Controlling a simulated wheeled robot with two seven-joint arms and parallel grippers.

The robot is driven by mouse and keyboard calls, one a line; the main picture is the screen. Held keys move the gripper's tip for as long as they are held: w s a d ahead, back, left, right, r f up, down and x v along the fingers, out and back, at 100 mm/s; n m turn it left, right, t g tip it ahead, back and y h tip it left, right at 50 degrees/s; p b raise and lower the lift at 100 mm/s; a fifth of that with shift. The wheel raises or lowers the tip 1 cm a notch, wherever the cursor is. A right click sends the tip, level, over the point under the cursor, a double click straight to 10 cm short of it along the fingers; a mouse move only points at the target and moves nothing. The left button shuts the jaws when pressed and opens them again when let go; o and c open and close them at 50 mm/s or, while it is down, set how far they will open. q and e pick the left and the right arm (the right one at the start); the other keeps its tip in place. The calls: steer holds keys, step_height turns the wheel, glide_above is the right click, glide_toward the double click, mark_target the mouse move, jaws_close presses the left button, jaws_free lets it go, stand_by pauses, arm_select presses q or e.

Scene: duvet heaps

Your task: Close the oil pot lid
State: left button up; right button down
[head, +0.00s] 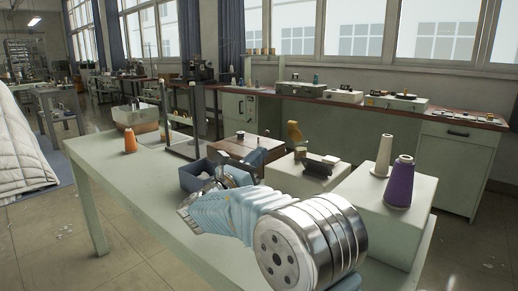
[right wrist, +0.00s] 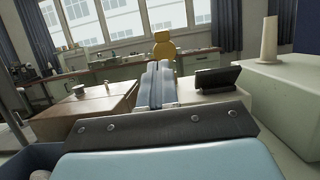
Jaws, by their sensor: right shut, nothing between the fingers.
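A small yellow object, likely the oil pot (head: 294,133), stands behind the box with a black item on it. It also shows in the right wrist view (right wrist: 164,50), straight beyond my fingertips, with an upright rounded part on top that may be the raised lid; the details are too small to be sure. My right gripper (head: 268,153) points towards it from the near left, apart from it. In the right wrist view its two fingers (right wrist: 157,70) are pressed together with nothing between them. My left gripper is not in view.
A pale green table (head: 120,180) carries a blue bin (head: 187,178), a brown-topped box (head: 235,147), a white box (head: 277,176) with a black item (head: 318,169), and a purple cone (head: 400,186) and cream cone (head: 383,155) on another box. An orange cone (head: 130,140) stands left.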

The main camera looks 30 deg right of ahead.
mark_target(290, 125)
steer(key=p+x, duration=0.1)
steer(key=x, duration=1.1)
steer(key=shift+p, duration=0.35)
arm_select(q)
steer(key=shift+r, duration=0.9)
